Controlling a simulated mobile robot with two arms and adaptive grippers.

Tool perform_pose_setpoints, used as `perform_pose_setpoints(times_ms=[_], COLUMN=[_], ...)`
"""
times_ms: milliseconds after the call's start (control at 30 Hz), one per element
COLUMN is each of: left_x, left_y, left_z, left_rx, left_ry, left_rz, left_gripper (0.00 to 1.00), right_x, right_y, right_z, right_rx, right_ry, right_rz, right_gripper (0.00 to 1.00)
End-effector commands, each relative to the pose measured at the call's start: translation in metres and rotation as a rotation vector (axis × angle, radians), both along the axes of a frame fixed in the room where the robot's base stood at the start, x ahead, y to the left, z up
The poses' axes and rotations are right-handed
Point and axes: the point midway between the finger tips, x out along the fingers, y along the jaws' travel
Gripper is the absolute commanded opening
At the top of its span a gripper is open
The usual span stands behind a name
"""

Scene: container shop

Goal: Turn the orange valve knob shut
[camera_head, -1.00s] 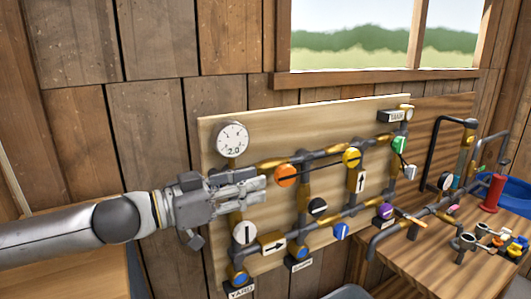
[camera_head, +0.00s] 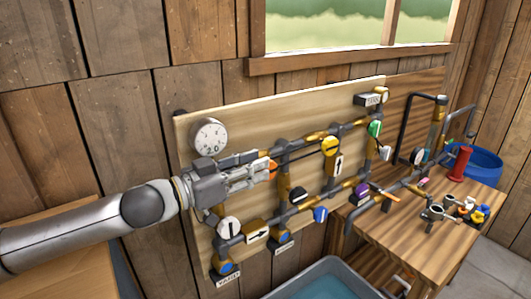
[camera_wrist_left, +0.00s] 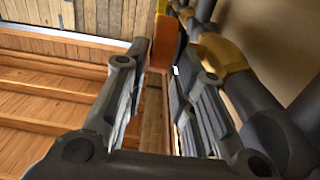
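The orange valve knob (camera_head: 272,165) is on the wooden pipe board, mostly hidden behind my left gripper's fingers. In the left wrist view an orange piece, which looks like the knob (camera_wrist_left: 163,45), shows just beyond and between the fingertips. My left gripper (camera_head: 264,172) reaches in from the left, with its fingertips at the knob. In the left wrist view its two fingers (camera_wrist_left: 150,70) stand apart with a gap between them. Whether they touch the knob I cannot tell. My right gripper is not in view.
Brass and dark pipes run close around the gripper. A workbench (camera_head: 385,240) stands right; a water tub (camera_head: 320,280) is below.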

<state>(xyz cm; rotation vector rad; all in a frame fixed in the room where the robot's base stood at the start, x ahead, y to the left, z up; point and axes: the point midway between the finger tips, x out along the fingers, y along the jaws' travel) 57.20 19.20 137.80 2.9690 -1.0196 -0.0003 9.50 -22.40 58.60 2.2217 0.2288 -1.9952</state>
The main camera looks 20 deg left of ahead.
Motion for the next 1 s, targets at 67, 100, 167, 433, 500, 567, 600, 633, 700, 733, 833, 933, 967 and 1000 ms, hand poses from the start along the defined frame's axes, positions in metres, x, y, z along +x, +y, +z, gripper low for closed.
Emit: perform_pose_setpoints(times_ms=[67, 100, 167, 433, 500, 567, 600, 633, 700, 733, 833, 933, 967, 1000], left_x=[0.008, 0.011, 0.016, 0.027, 0.027, 0.027, 0.027, 0.027, 0.027, 0.027, 0.027, 0.027, 0.027, 0.027], left_y=[-0.008, -0.010, -0.013, -0.021, -0.022, -0.022, -0.021, -0.021, -0.021, -0.021, -0.021, -0.021, -0.021, -0.021], left_z=[0.004, 0.004, 0.003, 0.001, 0.000, 0.000, 0.000, 0.000, 0.000, 0.000, 0.000, 0.000, 0.000, 0.000], left_rx=[0.000, -0.001, -0.002, 0.001, 0.001, 0.001, 0.001, 0.001, 0.001, 0.001, 0.001, 0.001, 0.001, 0.001], left_ry=[-0.002, -0.002, -0.001, -0.001, -0.001, -0.001, -0.001, -0.001, -0.001, -0.001, -0.001, -0.001, -0.001, -0.001], left_rz=[-0.003, -0.002, -0.002, -0.001, -0.001, -0.001, -0.001, -0.001, -0.001, -0.001, -0.001, -0.001, -0.001, -0.001], left_gripper=[0.25, 0.25, 0.25, 0.25, 0.25, 0.25, 0.25, 0.25, 0.24, 0.20, 0.07, 0.00, 0.00, 0.00], right_x=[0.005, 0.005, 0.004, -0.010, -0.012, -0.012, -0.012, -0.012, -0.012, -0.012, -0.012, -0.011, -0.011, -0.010], right_y=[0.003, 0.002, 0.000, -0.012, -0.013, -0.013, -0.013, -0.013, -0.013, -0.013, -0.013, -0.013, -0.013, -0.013], right_z=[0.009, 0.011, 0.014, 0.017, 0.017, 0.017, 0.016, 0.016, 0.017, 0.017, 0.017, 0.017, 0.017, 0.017], right_rx=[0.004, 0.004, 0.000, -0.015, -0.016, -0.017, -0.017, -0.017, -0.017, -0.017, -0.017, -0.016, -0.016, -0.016], right_ry=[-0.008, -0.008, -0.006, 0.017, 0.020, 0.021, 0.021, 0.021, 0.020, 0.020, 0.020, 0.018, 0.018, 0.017], right_rz=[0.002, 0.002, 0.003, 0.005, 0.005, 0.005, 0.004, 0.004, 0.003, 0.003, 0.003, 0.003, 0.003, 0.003], right_gripper=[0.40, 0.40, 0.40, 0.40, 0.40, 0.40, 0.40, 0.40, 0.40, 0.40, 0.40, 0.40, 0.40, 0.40])
